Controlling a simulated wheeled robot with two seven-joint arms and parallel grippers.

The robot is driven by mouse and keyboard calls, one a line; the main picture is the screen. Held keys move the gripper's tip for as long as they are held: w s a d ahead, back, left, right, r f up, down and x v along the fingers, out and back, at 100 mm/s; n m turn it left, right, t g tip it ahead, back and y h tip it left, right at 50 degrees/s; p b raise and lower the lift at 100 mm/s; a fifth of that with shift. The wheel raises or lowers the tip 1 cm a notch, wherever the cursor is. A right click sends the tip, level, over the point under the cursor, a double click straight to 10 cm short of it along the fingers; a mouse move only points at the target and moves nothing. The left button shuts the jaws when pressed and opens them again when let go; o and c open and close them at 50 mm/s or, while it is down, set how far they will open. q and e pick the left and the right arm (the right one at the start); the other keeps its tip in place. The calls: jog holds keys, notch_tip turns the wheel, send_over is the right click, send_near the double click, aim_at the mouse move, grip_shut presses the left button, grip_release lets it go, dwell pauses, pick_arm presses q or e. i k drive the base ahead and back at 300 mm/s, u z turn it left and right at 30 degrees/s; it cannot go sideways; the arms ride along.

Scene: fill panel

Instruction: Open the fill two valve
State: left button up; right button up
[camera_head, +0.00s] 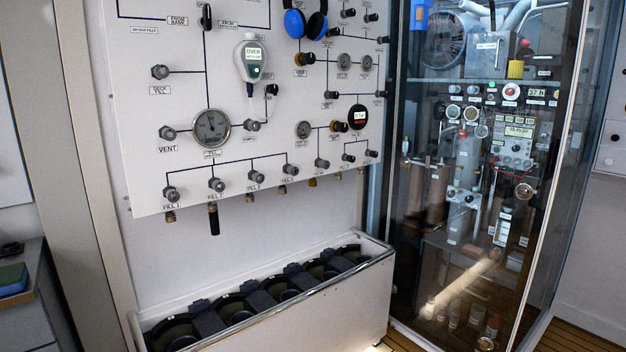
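The white fill panel (140,110) hangs on the wall at the left and centre. Along its lower edge is a row of grey valve knobs. The knob labelled FILL 1 (171,193) is leftmost. The fill two valve knob (216,185) is just right of it, with a black hose end (213,220) hanging below. Whether the knob is turned open or closed cannot be told. More knobs follow to the right, including a third (255,177) and a fourth (291,170). Neither of my grippers shows in the view.
A round gauge (211,128) sits above the fill row, near a vent knob (168,132). A white trough (300,310) with black round holders stands below the panel. A glass cabinet (405,250) of equipment is at the right. A counter (35,275) is at the left edge.

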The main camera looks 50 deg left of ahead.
aim_at(218, 186)
jog(key=u, duration=0.35)
jog(key=i, duration=1.25)
jog(key=u, duration=0.9)
